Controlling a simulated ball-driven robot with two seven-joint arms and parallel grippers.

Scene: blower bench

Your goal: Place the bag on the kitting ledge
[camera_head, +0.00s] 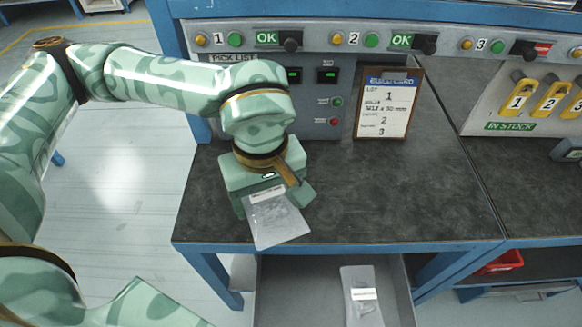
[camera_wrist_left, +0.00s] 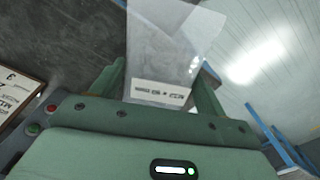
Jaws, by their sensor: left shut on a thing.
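My left gripper (camera_head: 272,190) is over the front left part of the dark bench top (camera_head: 400,205). It is shut on a clear flat bag (camera_head: 277,222) with a white label near its held end. The bag hangs tilted from the jaws toward the bench's front edge; I cannot tell whether it touches the top. In the left wrist view the bag (camera_wrist_left: 170,45) sticks out between the two fingers. A second clear bag (camera_head: 362,305) with a white label lies in the grey tray (camera_head: 398,290) below the bench. I cannot tell which surface is the kitting ledge. My right gripper is not in view.
A clipboard card (camera_head: 388,105) leans at the back of the bench, against the grey control panel (camera_head: 320,120). Yellow numbered tags (camera_head: 550,98) hang at the right. A red bin (camera_head: 503,262) sits under the right bench. The bench's middle and right are clear.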

